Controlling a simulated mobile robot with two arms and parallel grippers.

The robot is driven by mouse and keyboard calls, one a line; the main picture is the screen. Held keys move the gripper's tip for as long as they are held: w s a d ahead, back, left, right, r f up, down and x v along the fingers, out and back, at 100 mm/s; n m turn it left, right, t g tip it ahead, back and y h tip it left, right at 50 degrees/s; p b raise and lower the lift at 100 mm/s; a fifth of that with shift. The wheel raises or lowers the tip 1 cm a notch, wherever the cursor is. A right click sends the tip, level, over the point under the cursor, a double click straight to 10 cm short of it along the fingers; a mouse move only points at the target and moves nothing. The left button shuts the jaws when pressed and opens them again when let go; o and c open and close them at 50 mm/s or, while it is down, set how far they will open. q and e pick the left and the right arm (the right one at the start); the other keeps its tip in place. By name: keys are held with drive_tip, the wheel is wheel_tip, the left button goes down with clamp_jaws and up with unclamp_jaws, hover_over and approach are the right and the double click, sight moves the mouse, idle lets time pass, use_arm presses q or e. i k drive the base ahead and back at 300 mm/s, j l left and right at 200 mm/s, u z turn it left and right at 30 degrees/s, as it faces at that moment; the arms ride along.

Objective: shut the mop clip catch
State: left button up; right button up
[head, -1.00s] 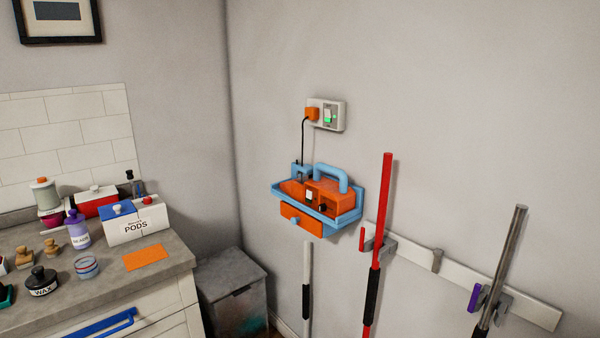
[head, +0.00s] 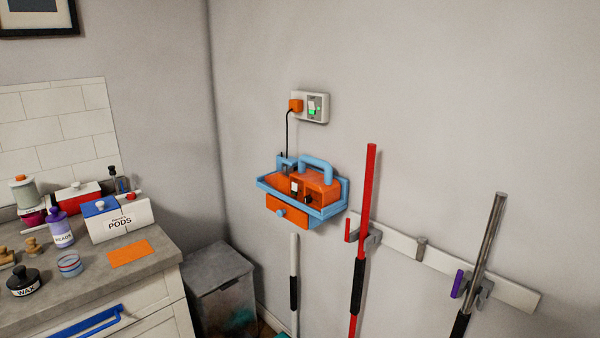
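A white wall rail (head: 400,248) carries clips that hold long handles. A red pole (head: 368,200) with a black grip stands in a grey clip (head: 373,240). A red catch lever (head: 348,230) sticks up at that clip's left side, apart from the pole. A grey metal pole (head: 488,235) stands in the right-hand clip (head: 483,289), which has a purple catch lever (head: 458,284) beside it. I cannot tell which pole is the mop, because the lower ends are out of view. Neither of my grippers is in view.
An orange tool on a blue wall shelf (head: 330,211) hangs left of the rail, plugged into a wall socket (head: 317,107). A white pole (head: 294,262) stands below it. A grey bin (head: 223,290) and a cluttered counter (head: 160,261) are at left.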

sight(459, 276)
drive_tip(key=i+z, duration=0.1)
drive_tip(key=z, duration=0.3)
drive_tip(key=i+z, duration=0.15)
drive_tip(key=z, duration=0.2)
drive_tip(key=i+z, duration=0.15)
drive_tip(key=z, duration=0.25)
